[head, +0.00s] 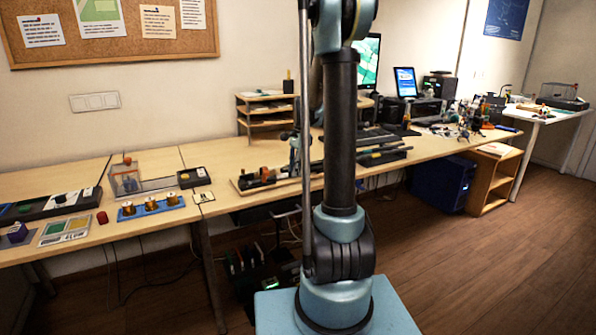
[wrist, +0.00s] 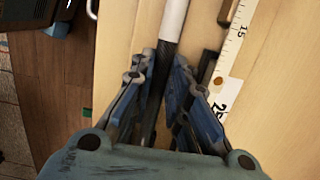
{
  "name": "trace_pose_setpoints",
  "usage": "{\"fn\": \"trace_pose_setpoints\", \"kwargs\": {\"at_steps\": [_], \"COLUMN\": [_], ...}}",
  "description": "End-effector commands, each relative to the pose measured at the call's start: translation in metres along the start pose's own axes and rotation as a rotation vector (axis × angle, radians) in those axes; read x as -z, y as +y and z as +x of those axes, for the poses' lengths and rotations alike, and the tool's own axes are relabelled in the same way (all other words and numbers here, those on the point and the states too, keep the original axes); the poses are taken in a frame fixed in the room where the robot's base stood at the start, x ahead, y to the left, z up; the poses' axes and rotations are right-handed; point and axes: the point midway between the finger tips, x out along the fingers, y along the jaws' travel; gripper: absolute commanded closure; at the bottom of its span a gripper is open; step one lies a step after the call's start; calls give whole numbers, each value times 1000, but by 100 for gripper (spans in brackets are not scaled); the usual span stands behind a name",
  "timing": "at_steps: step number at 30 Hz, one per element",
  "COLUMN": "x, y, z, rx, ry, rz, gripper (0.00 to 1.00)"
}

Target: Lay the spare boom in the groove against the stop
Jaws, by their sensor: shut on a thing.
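My gripper (wrist: 163,68) is shut on a thin rod, probably the spare boom (wrist: 174,20), in the wrist view. The rod has a white length beyond the fingertips and a dark length between the fingers. It runs up and out of the top of the picture, above or along the pale wooden surface; I cannot tell whether it touches. A dark strip, possibly the groove, lies just right of it (wrist: 209,62). I cannot make out the stop. In the head view my arm hides much of the work area, and the rod cannot be told there.
A ruler strip (wrist: 235,45) lies right of the rod. The bench edge and floor are at the left of the wrist view. In the head view, a wooden board with dark fittings (head: 243,186) lies left of my arm, and a shelf rack (head: 266,108) stands behind.

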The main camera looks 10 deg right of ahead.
Motion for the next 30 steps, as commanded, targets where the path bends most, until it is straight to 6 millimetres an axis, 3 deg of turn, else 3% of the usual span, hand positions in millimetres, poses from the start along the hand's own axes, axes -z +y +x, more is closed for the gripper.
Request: {"fn": "trace_pose_setpoints", "kwargs": {"at_steps": [26,27,30], "x": [-11,-11,-11], "y": [0,0,0], "z": [2,2,2], "rx": [0,0,0], "ry": [0,0,0], "rz": [0,0,0], "gripper": [100,82,61]}}
